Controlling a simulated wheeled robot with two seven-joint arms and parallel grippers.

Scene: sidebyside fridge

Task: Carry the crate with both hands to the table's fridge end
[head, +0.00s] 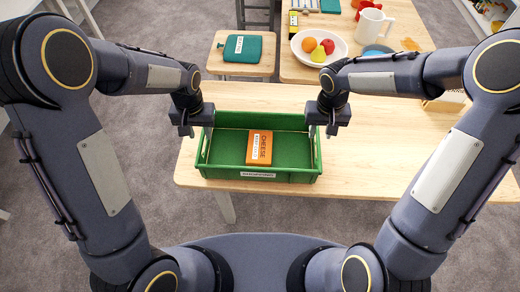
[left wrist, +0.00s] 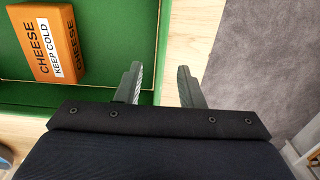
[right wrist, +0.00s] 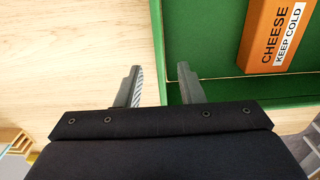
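The green crate (head: 215,173) stands on the wooden table (head: 375,160), close to its left end. An orange cheese box (head: 259,147) with a "KEEP COLD" label lies in the crate. My left gripper (head: 194,131) is at the crate's left end wall and my right gripper (head: 326,130) is at its right end wall. In the left wrist view the fingers (left wrist: 158,85) are apart, one on each side of the crate's wall line. The right wrist view shows the same with the right fingers (right wrist: 160,88). I cannot tell how deep the fingers reach over the walls.
A stool (head: 215,64) with a teal pouch (head: 243,48) stands behind left. Bare tabletop lies right of the crate.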

